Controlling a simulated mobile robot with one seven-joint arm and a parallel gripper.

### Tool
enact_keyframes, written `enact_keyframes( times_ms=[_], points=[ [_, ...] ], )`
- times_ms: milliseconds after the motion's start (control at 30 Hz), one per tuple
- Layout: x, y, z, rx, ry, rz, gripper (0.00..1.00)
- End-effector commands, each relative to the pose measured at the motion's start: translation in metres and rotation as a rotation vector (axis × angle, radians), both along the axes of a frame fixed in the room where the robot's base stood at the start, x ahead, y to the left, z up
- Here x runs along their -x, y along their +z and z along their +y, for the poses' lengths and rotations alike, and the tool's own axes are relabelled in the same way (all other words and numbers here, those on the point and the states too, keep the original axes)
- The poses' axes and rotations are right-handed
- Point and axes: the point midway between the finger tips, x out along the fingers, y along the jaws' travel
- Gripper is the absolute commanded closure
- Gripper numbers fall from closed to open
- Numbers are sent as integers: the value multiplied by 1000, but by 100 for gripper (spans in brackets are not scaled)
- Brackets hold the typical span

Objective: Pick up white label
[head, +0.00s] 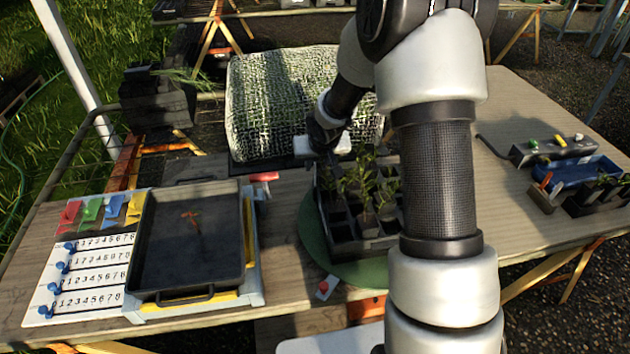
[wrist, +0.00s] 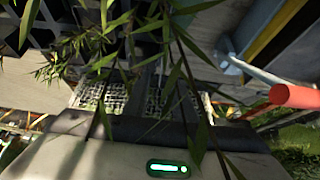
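I cannot make out a white label with certainty in either view. Coloured tags in red, green, blue and yellow (head: 113,208) lie at the top of the numbered white board on the left. My gripper (head: 322,150) is above the back of the black pot tray (head: 345,243), close to the seedlings (head: 362,185). In the wrist view, thin green leaves (wrist: 175,70) cross in front of the gripper body, which has a green light. Leaves and shadow hide the fingertips, so their opening cannot be told.
A dark tray (head: 190,285) stands left of the pot tray. A red-ended piece (head: 264,177) lies behind, also seen in the wrist view (wrist: 295,96). A small white piece with a red top (head: 325,287) is at the front. A blue tray (head: 580,172) is at right.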

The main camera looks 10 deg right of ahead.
Motion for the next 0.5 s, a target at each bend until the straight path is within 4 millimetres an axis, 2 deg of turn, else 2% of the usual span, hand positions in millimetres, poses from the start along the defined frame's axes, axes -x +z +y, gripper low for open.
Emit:
enact_keyframes(
  times_ms=[33,167,500],
  points=[
    [0,0,0,0,0,0,77],
    [0,0,0,0,0,1,99],
    [0,0,0,1,0,1,100]
  ],
)
